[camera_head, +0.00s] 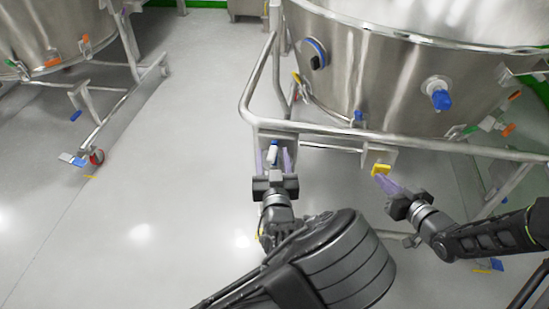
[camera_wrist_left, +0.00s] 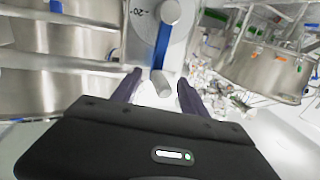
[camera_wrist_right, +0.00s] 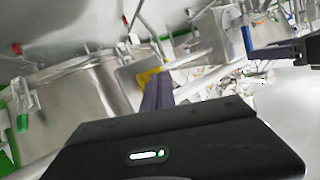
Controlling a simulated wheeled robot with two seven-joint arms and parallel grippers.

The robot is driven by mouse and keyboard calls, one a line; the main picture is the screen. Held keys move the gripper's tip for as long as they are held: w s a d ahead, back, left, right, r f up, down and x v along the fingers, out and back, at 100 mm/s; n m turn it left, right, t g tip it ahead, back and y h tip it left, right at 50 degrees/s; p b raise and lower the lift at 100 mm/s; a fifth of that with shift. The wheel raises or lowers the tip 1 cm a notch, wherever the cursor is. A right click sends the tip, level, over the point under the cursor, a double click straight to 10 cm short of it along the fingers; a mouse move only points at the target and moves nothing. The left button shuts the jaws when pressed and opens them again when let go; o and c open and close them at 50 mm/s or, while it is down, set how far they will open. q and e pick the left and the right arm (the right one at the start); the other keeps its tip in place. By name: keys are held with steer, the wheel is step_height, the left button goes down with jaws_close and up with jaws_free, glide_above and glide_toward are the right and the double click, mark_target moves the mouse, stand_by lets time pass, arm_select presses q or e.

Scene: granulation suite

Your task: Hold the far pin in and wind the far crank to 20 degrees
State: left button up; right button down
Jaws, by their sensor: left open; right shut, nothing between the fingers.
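The crank, a blue bar (camera_wrist_left: 163,42) with a pale round grip (camera_wrist_left: 162,82), sits on a light plate (camera_wrist_left: 187,18) marked -20 in the left wrist view. Its blue and white parts also show in the head view (camera_head: 273,152). My left gripper (camera_head: 272,156) is open, with one finger on each side of the crank's grip. The yellow pin (camera_head: 381,169) is on a bracket under the rail, to the right. My right gripper (camera_head: 379,179) is shut and empty, its fingertips at the yellow pin (camera_wrist_right: 147,77). They partly hide it; I cannot tell whether it is pressed in.
A steel rail (camera_head: 400,141) runs just beyond both grippers, in front of a large steel vessel (camera_head: 390,80). The vessel carries a blue-tipped fitting (camera_head: 440,98) and a black knob (camera_head: 316,61). Another vessel (camera_head: 45,30) stands upper left. The grey floor (camera_head: 150,200) at left is clear.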

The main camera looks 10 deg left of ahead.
arm_select(q)
jaws_close()
arm_select(e)
steer(key=shift+w, duration=1.1)
